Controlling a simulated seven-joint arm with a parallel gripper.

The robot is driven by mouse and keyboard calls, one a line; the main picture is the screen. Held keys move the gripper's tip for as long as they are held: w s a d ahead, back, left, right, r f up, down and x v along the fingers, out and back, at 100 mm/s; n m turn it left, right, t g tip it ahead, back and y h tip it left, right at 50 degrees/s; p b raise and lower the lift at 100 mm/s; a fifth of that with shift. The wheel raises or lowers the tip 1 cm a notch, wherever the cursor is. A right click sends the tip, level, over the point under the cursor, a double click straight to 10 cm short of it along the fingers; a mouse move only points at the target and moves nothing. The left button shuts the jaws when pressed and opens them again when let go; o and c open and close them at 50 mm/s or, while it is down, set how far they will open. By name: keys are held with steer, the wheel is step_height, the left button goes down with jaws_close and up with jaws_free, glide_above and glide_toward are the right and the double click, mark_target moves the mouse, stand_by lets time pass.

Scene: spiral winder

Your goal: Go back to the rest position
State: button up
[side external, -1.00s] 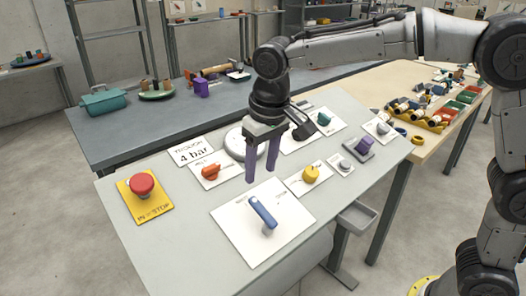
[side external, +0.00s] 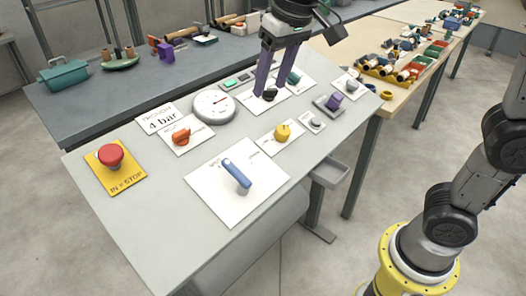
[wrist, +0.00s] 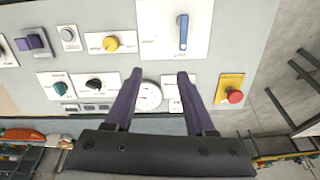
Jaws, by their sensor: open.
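My gripper (side external: 269,84) is open and empty, its two purple fingers spread, raised over the back part of the grey control panel (side external: 130,211). In the wrist view the gripper (wrist: 158,74) looks down at the panel, with the round white gauge (wrist: 149,97) between its fingers. No control is between the fingertips in contact that I can see. In the side view the fingers partly cover the plate with a black knob (side external: 270,95). The blue lever (side external: 236,173) lies slantwise on its white plate at the front.
A red stop button (side external: 111,155) on a yellow plate is at the left. An orange knob (side external: 181,137), a yellow knob (side external: 283,132) and a purple switch (side external: 335,101) stand on the panel. A grey bench (side external: 70,119) with a teal box (side external: 63,76) lies behind.

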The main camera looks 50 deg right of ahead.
steer(key=s+d+f+t, duration=0.1)
steer(key=s+d, duration=0.3)
steer(key=s, duration=0.3)
steer(key=s+d+f+t, duration=0.1)
steer(key=s+d, duration=0.3)
steer(key=s, duration=0.3)
steer(key=s+f+n, duration=0.1)
steer(key=s+f, duration=0.4)
steer(key=f, duration=0.2)
steer(key=shift+s+d+f, duration=0.25)
steer(key=shift+f, duration=0.15)
stand_by(0.7)
